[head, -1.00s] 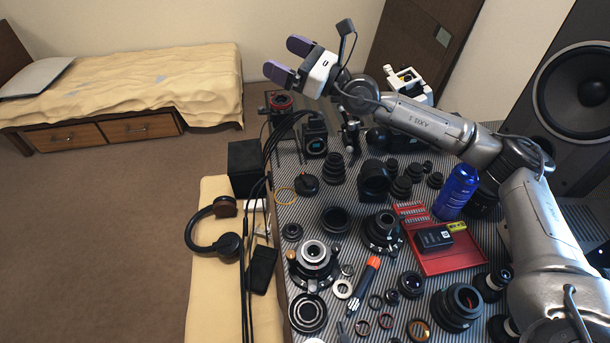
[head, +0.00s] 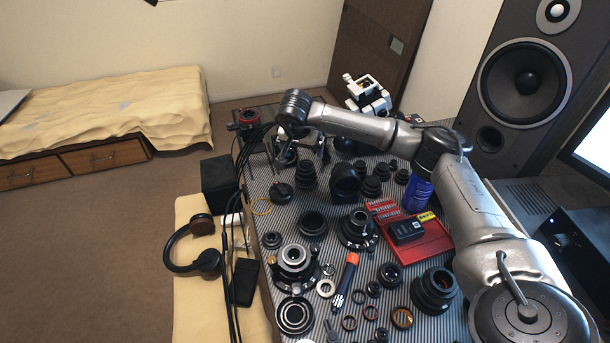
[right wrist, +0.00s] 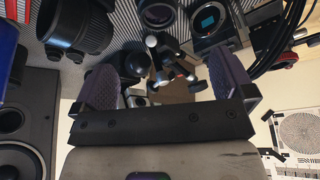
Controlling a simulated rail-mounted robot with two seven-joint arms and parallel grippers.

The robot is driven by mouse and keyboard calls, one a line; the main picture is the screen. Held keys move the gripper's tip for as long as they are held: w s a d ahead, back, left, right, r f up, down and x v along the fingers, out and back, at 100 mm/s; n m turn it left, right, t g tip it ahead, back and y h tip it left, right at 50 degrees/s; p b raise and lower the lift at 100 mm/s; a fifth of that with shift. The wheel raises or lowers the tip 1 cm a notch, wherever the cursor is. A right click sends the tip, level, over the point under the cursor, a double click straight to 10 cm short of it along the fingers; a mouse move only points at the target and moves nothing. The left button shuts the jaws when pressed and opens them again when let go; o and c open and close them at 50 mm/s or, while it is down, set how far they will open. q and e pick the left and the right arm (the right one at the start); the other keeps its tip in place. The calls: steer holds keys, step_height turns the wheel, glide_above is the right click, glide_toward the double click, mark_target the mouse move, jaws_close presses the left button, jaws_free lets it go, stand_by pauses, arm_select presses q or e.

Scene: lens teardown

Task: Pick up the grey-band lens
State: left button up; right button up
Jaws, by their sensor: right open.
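My right gripper (right wrist: 168,78) is open, with its two purple fingers wide apart and nothing held between them. In the head view it hangs from my wrist over the far left part of the table, mostly hidden. A black lens with a silver-grey ring (head: 293,256) stands upright near the table's left edge, well in front of the gripper. Another dark lens with a greyish top (head: 358,229) stands to its right. I cannot tell for sure which is the grey-band lens. In the right wrist view, a lens with purplish glass (right wrist: 158,13) lies beyond the fingers. My left gripper is not seen.
A camera body with an open sensor (right wrist: 209,20) and a small tripod (right wrist: 172,62) are near the right fingers. A blue bottle (head: 418,194) and a red tray (head: 432,246) stand at the right. Black cables (head: 232,270) run along the left edge. Many lenses and rings crowd the striped table.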

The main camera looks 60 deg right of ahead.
mark_target(306, 165)
steer(key=b+x, duration=0.2)
steer(key=x, duration=0.5)
steer(key=shift+a+f+b, duration=0.1)
steer(key=shift+f+b, duration=0.15)
steer(key=shift+b, duration=0.1)
steer(key=shift+w+d+f, duration=0.1)
steer(key=shift+d+f, duration=0.2)
steer(key=shift+f, duration=0.25)
steer(key=shift+b+x, duration=1.65)
steer(key=shift+x, duration=0.95)
steer(key=shift+a, duration=0.2)
steer(key=shift+c, duration=0.3)
steer(key=c, duration=1.1)
